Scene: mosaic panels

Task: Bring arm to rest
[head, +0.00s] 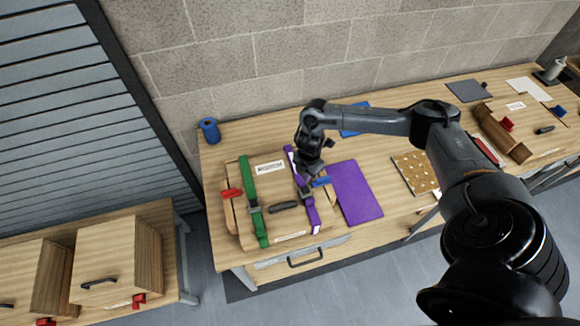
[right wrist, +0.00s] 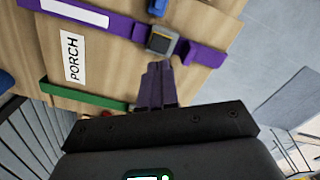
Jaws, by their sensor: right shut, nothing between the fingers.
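My right arm reaches in from the right in the head view, and its gripper (head: 307,188) is over the purple strap (head: 312,215) of a wooden case on the bench. In the right wrist view the fingers (right wrist: 157,80) are shut and empty, pointing near the strap's grey buckle (right wrist: 162,41). I cannot tell whether they touch the strap. A green strap (head: 255,215) crosses the case's left part. A white label (right wrist: 72,57) reading PORCH lies between the straps. My left gripper is not in view.
A purple mat (head: 357,195) lies right of the case, and a blue roll (head: 210,130) stands at the bench's back left. Wooden boxes (head: 115,265) stand at lower left.

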